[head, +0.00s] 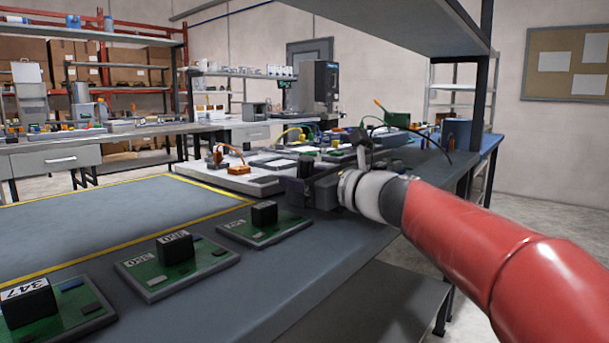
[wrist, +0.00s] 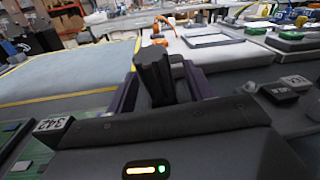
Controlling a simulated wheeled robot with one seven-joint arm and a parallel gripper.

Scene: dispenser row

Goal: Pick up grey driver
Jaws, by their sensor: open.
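My gripper (wrist: 163,74) is open, with one dark purple finger on each side of the handle. I cannot tell whether either finger touches it. The handle's lower end is hidden behind the gripper body. In the head view my gripper (head: 313,190) is low over the bench's right part, and the driver cannot be made out clearly there.
Green boards with black numbered blocks (head: 175,248) line the bench's front edge. A blue-grey mat (head: 90,220) with yellow edging lies to the left. Pale trays with an orange-cabled device (head: 228,160) stand behind my gripper. A shelf (head: 400,25) overhangs above.

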